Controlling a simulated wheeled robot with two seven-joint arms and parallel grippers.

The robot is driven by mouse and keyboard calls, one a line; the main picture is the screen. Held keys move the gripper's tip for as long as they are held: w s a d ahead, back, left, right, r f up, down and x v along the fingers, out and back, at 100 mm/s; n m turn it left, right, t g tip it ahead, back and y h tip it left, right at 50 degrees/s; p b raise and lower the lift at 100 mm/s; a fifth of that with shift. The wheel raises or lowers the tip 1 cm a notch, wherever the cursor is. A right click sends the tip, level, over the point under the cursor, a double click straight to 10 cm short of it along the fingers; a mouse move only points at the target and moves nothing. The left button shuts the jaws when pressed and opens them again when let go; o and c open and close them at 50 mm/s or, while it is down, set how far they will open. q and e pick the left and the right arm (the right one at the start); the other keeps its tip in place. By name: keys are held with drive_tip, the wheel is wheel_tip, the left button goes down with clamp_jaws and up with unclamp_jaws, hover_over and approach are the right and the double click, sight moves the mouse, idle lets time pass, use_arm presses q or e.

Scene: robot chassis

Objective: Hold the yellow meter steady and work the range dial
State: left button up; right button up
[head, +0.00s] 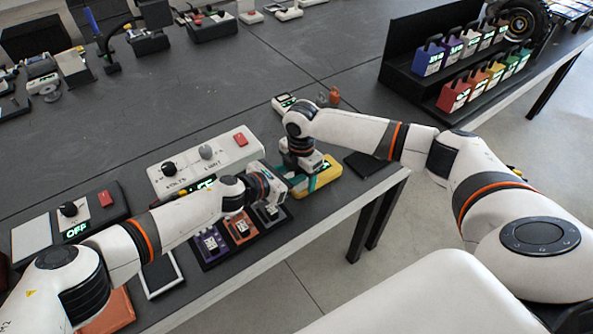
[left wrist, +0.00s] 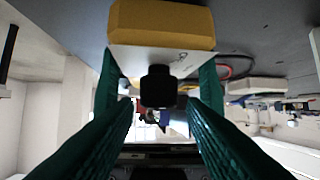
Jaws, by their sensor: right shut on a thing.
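The yellow meter (head: 329,172) sits near the table's front edge, partly hidden by my grippers. My right gripper (head: 308,167) comes down on it from above and is shut on it; its fingertips are mostly hidden. My left gripper (head: 300,184) reaches in from the left at the meter's front. In the left wrist view the meter (left wrist: 162,24) shows at the top with its pale face, and the black range dial (left wrist: 159,86) stands out from it. The green fingers of my left gripper (left wrist: 160,95) are open, one on each side of the dial, with gaps between.
A white box with knobs and a red button (head: 240,140) stands just behind my left arm. Small purple (head: 210,246) and orange (head: 241,228) modules lie along the front edge. A dark flat pad (head: 365,163) lies right of the meter.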

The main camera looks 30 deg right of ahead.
use_arm(q)
drive_tip(key=shift+x, duration=0.8)
drive_tip(key=c, duration=0.7)
drive_tip(key=shift+s+d+f+n+t, duration=0.1)
drive_tip(key=shift+s+n+t, duration=0.1)
drive_tip(key=shift+n+t, duration=0.35)
drive_tip(key=shift+s+n+t+y, duration=0.1)
drive_tip(key=shift+n+t+y, duration=1)
drive_tip(key=shift+n+t, duration=0.7)
drive_tip(key=o, duration=0.7)
